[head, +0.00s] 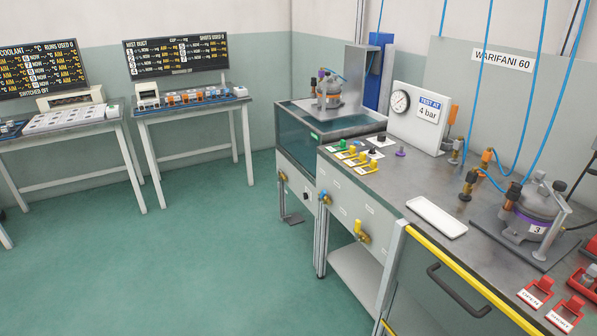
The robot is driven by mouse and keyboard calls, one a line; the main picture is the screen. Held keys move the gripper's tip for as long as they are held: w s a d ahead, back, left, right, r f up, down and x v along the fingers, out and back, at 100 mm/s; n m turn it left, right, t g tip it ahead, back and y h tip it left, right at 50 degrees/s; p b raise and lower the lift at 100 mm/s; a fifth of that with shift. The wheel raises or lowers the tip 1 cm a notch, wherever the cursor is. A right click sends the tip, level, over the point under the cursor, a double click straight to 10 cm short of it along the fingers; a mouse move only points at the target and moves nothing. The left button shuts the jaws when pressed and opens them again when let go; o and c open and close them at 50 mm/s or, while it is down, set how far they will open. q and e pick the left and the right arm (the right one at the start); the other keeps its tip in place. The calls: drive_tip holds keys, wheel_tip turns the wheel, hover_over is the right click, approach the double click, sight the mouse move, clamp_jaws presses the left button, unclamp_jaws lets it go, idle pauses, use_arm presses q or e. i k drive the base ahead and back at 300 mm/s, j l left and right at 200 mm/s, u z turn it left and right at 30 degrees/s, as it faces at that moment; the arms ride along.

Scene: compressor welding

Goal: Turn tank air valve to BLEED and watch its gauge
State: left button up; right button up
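A round white dial gauge (400,102) sits on a pale panel marked "TEST AT 4 bar" (430,112) at the back of the bench. Its needle is too small to read. A yellow-handled valve (360,231) is on the bench front. A second valve with a yellow and blue body (324,198) is to its left, and a third small yellow valve (282,176) is on the front of the glass-sided tank (300,125). I cannot tell which is the tank air valve, and their markings are unreadable. Neither of my grippers is in view.
A grey compressor (329,92) rests above the tank; another, marked 3 (535,212), stands on the bench. A white tray (436,217), yellow clamps (355,155) and red holders (536,292) lie on the bench. Blue hoses hang overhead. The green floor (190,260) is clear.

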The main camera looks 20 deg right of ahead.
sight(323, 193)
drive_tip(key=i+z, duration=0.1)
drive_tip(key=i, duration=0.55)
drive_tip(key=i+j, duration=0.15)
drive_tip(key=i, duration=0.5)
drive_tip(key=i+z, duration=0.15)
drive_tip(key=i, duration=0.45)
